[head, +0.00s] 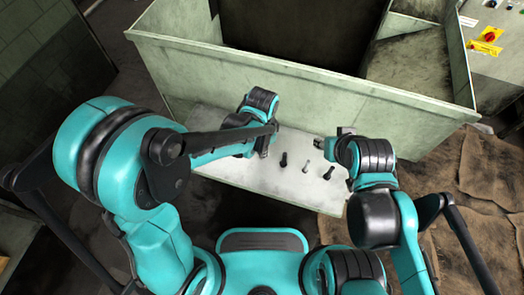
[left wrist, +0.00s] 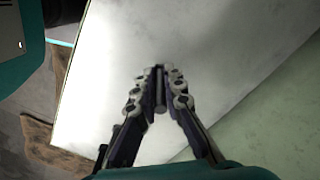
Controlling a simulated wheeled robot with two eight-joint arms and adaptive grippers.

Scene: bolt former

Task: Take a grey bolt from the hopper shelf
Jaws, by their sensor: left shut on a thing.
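My left gripper (head: 270,141) is over the left part of the pale hopper shelf (head: 222,170). In the left wrist view its fingers (left wrist: 159,72) are closed on a slim grey bolt (left wrist: 159,92), mostly hidden between the fingertips. Another grey bolt (head: 306,166) stands on the shelf between two black bolts, one on the left (head: 283,160) and one on the right (head: 327,173). My right gripper (head: 330,142) is over the right part of the shelf, near the right black bolt; its finger gap is unclear.
The large pale green hopper (head: 300,92) rises behind the shelf, its wall close behind both grippers. A control panel with a red knob (head: 489,37) is at the top right. Brown sacking (head: 480,170) lies on the floor at right.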

